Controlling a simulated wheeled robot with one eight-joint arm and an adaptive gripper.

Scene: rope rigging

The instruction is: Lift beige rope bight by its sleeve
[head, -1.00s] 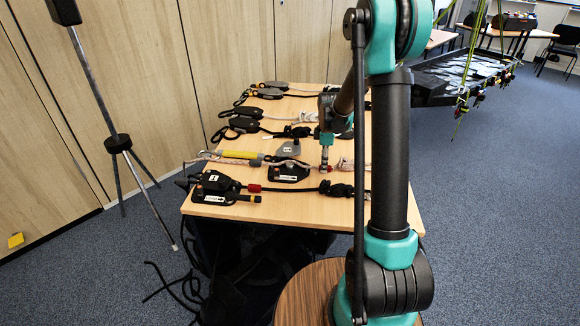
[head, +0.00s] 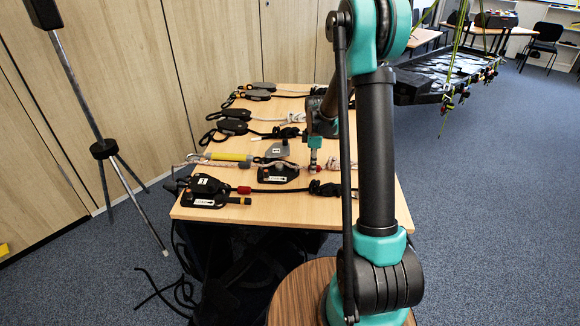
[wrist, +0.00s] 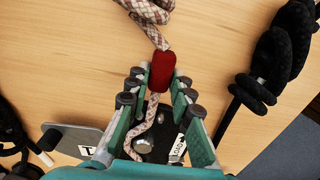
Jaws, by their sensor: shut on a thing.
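The beige speckled rope (wrist: 150,24) bends at the top of the wrist view and runs down into a dark red sleeve (wrist: 162,71). My gripper (wrist: 160,86) is shut on the sleeve, with its green fingers on either side. Below the sleeve the rope runs wavy between the fingers, over a dark device with a white label (wrist: 178,148). In the head view my gripper (head: 312,165) is low over the table, with a bit of red showing at its tips. My arm hides part of the rope beyond it. I cannot tell how far the sleeve is above the wood.
The wooden table (head: 240,212) holds several rope rows with black devices. A black knotted rope (wrist: 268,62) lies right of my gripper. A grey plate (wrist: 75,138) stands close on the left. A black device (head: 205,186) with a red-sleeved black rope lies at the front.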

